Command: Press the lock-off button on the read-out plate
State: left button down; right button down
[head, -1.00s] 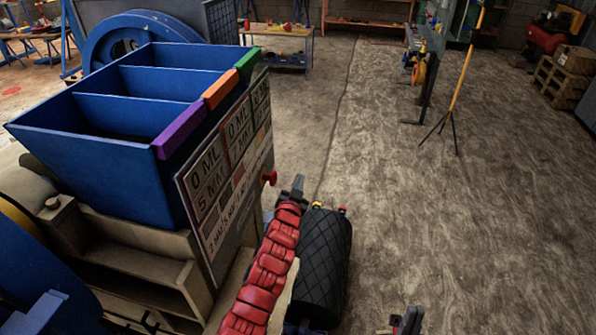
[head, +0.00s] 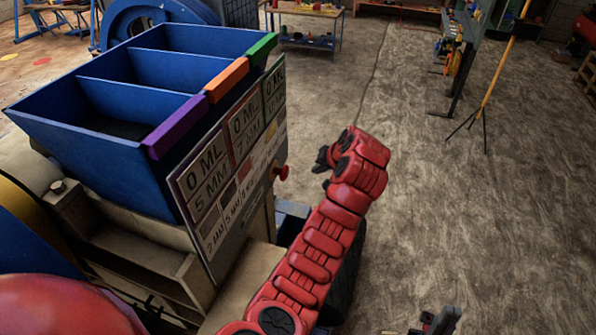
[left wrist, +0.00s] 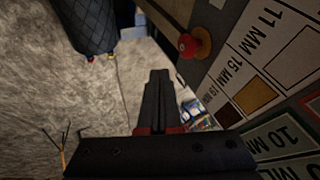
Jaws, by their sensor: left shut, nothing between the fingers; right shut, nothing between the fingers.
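The read-out plate (head: 215,205) is on the side of the crusher below the three-part blue hopper, with "0 ML" and "MM" labels. The red lock-off button (head: 281,173) sticks out near the plate's right end. In the left wrist view the button (left wrist: 190,45) shows a red cap and a yellowish collar, beside the plate (left wrist: 255,60). My left gripper (head: 322,159) is shut and empty, to the right of the button and apart from it. Its closed fingers (left wrist: 158,85) show in the left wrist view. My right gripper (head: 440,322) is at the bottom edge, shut and empty.
The blue hopper (head: 55,125) has purple, orange and green edge tabs. A yellow pole on a tripod (head: 490,90) stands at the right. A workbench (head: 310,20) is at the back. The concrete floor (head: 430,220) right of my left arm is clear.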

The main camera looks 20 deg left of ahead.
aim_at(280, 172)
pick_arm(q)
jog(key=shift+a, duration=0.1)
jog(key=w+a+f+p, duration=0.4)
jog(key=a+f+p, duration=0.2)
jog(key=a+f, duration=0.2)
jog(key=shift+a, duration=0.25)
dwell(0.4)
jog(key=shift+f, duration=0.1)
